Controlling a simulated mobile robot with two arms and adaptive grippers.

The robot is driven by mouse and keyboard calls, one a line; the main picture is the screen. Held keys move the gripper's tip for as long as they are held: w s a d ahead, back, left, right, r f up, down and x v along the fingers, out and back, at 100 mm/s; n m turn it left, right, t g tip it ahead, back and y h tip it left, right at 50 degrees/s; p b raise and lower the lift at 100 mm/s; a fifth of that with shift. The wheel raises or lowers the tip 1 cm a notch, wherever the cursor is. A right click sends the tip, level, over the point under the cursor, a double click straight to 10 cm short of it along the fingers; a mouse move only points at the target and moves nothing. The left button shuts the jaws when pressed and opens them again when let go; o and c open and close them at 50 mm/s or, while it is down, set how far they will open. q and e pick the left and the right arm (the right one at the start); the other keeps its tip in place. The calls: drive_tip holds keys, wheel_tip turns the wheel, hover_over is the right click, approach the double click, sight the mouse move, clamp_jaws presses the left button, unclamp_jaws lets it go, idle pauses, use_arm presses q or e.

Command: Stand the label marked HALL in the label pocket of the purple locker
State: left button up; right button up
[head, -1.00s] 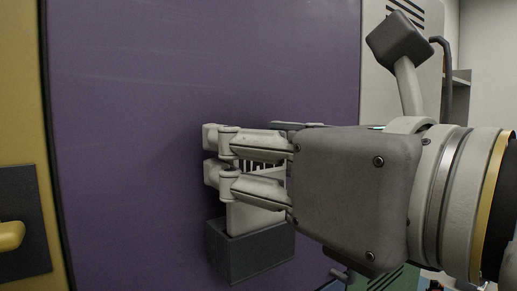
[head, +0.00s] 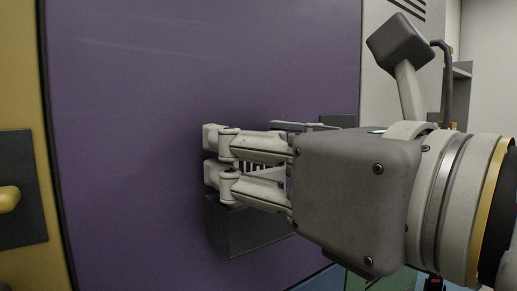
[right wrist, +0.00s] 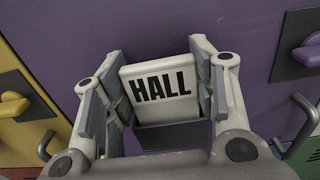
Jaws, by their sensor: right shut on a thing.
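The white label (right wrist: 160,88) reads HALL in black in the right wrist view and faces me upright. My right gripper (head: 213,155) is shut on its side edges. In the head view only a strip of the label shows between the fingers. The dark grey label pocket (head: 245,232) is fixed to the front of the purple locker (head: 200,65), right below the fingers. In the wrist view the pocket's front wall (right wrist: 173,136) covers the label's lower edge, so its lower end appears inside; its depth is hidden. My left gripper is not in view.
A yellow locker with a knob handle (head: 8,200) on a dark plate stands at the left. The purple locker has its own handle plate (right wrist: 293,43) to the right of the pocket. A green locker (right wrist: 305,150) shows at lower right.

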drive_tip(key=shift+f+b, duration=0.4)
drive_tip(key=shift+f, duration=0.2)
drive_tip(key=o, duration=1)
drive_tip(key=shift+r, duration=0.1)
drive_tip(key=shift+s+d, duration=0.1)
drive_tip(key=shift+s, duration=0.1)
drive_tip(key=v, duration=0.7)
